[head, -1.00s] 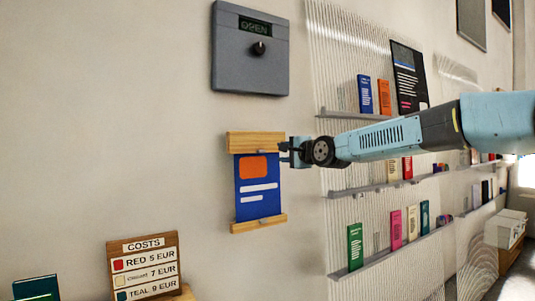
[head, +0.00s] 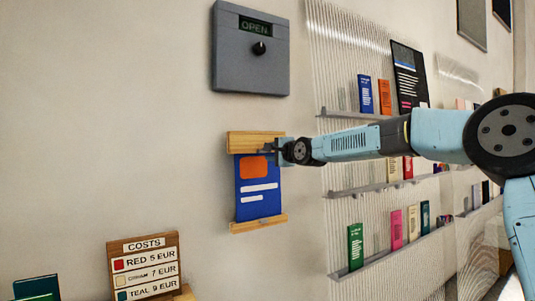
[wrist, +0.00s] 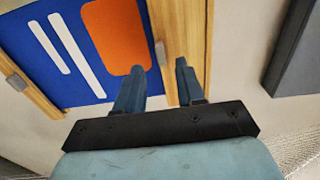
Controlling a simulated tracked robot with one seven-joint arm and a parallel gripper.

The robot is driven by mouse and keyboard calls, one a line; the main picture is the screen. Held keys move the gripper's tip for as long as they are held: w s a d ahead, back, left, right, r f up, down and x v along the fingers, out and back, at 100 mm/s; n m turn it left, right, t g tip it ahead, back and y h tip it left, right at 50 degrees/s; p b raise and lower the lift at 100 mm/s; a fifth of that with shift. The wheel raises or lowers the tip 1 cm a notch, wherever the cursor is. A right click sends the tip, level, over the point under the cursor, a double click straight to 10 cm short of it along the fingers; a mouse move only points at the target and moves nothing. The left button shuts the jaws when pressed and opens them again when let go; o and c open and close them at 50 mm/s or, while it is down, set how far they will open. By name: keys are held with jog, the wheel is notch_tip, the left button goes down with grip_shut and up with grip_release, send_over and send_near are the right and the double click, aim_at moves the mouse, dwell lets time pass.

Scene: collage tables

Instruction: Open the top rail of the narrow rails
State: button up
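The top rail (head: 243,142) is a light wooden bar on the wall, holding the upper edge of a blue poster (head: 246,190) with an orange block and white stripes. The bottom rail (head: 246,226) holds its lower edge. My gripper (head: 270,150) is at the right end of the top rail. In the wrist view, my gripper (wrist: 158,68) has its fingers apart, pointing at the top rail (wrist: 190,30). A small grey catch (wrist: 160,53) on the rail's poster-side edge shows just beyond the gap between the fingertips. Nothing is held. Contact with the rail cannot be told.
A grey panel (head: 228,60) reading OPEN with a black knob (head: 259,48) hangs above. A COSTS board (head: 170,240) stands below left. Shelves (head: 375,189) with small booklets line the ribbed wall to the right. The wall left of the rails is bare.

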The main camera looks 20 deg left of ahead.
aim_at(261, 143)
jog(key=shift+x, duration=2.15)
jog(key=shift+f, duration=0.1)
jog(key=shift+c, duration=0.4)
grip_shut()
jog(key=shift+f, duration=0.1)
